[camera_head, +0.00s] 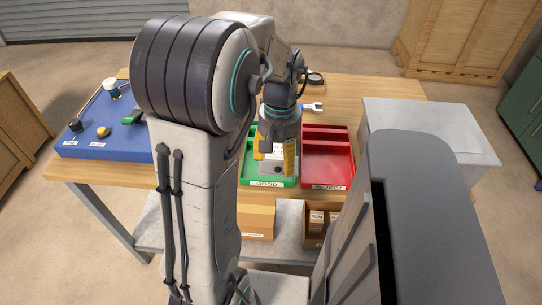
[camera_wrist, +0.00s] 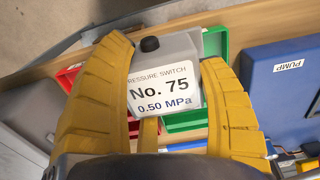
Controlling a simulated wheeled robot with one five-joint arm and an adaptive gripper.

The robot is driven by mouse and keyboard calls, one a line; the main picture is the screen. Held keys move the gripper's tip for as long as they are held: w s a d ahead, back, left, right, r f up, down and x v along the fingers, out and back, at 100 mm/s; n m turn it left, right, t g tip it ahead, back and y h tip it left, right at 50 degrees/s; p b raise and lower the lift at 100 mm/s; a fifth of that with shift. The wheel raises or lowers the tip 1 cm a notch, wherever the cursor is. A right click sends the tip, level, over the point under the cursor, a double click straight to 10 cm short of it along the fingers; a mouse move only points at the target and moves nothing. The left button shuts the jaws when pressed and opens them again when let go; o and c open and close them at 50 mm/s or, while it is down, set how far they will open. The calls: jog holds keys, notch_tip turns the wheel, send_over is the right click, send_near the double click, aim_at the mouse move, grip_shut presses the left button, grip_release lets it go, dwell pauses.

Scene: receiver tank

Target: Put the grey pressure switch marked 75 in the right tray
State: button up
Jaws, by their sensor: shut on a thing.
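The grey pressure switch (camera_wrist: 172,50) has a white label reading "No. 75" and "0.50 MPa" and a black knob on top. My gripper (camera_wrist: 165,62) is shut on it, with a yellow finger on each side. In the head view my gripper (camera_head: 277,155) holds the switch (camera_head: 270,168) over the green tray (camera_head: 247,160) labelled GOOD; its exact height above the tray is hard to tell. The right tray (camera_head: 327,168) is red, labelled REJECT, and looks empty. Both the red tray (camera_wrist: 67,77) and the green tray (camera_wrist: 185,121) show partly in the wrist view.
A blue panel (camera_head: 90,140) with knobs lies at the left of the wooden table. A wrench (camera_head: 313,106) and a black ring (camera_head: 316,78) lie behind the trays. A grey box (camera_head: 430,115) stands at the right. Cardboard boxes (camera_head: 256,218) sit on the shelf below.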

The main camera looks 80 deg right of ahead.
jog(key=w+d+f+p, duration=0.1)
jog(key=d, duration=0.1)
jog(key=w+d+f+p, duration=0.1)
jog(key=d+f, duration=0.1)
jog(key=d, duration=0.1)
jog(key=w+d+f, duration=0.1)
jog(key=d, duration=0.1)
jog(key=shift+w+d+f+p, duration=0.2)
jog(key=shift+f+p, duration=0.15)
jog(key=shift+p, duration=0.05)
jog(key=shift+f+p, duration=0.55)
jog(key=shift+f, duration=1.5)
jog(key=shift+f, duration=0.15)
jog(key=o, duration=1.3)
